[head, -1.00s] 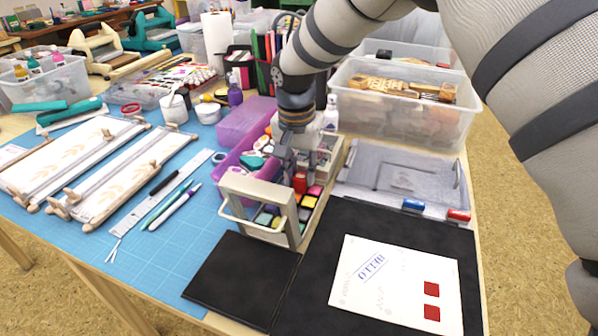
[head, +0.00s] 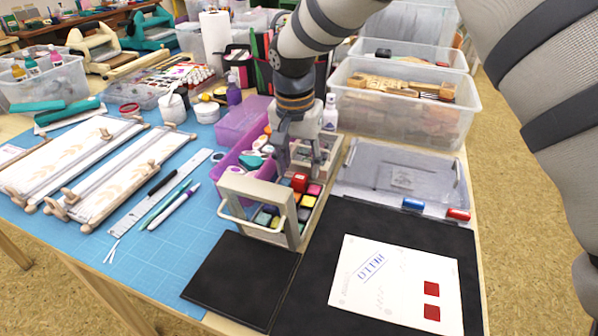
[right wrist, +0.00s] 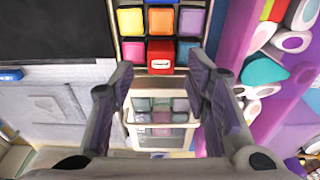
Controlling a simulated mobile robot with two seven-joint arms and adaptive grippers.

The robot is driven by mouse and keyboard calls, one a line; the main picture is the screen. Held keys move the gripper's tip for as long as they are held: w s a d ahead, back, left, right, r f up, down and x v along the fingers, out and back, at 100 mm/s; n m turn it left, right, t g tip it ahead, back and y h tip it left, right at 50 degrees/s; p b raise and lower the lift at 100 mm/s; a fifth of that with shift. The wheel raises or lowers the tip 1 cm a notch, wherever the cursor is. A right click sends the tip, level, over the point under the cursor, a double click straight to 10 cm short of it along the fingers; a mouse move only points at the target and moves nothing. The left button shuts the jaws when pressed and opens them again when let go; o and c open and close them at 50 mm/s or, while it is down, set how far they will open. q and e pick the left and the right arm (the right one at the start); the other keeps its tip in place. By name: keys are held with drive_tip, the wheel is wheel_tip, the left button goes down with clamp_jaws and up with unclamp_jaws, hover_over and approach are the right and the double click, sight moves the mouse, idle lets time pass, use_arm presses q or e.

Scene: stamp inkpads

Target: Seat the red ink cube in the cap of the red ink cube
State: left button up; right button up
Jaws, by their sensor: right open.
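The red ink cube (head: 299,182) stands in a row of coloured ink cubes in a wooden rack (head: 256,191). It shows in the right wrist view (right wrist: 161,54) with a white label on its near side, between a pink and a blue cube. Its top looks higher than its neighbours'. I cannot make out its cap separately or tell whether the cube is fully seated. My right gripper (right wrist: 163,82) is open and empty, behind the cube and apart from it; it also shows in the head view (head: 303,160). My left gripper is not in view.
A purple tray (head: 243,122) with stamps lies left of the rack. A black mat (head: 320,235) with a stamped paper (head: 385,285) lies in front right. A clear lid (head: 400,180) and a clear bin (head: 400,115) are to the right and behind.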

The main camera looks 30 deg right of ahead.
wheel_tip(320, 180, up, 9)
drive_tip(key=s, duration=0.1)
drive_tip(key=shift+a, duration=0.35)
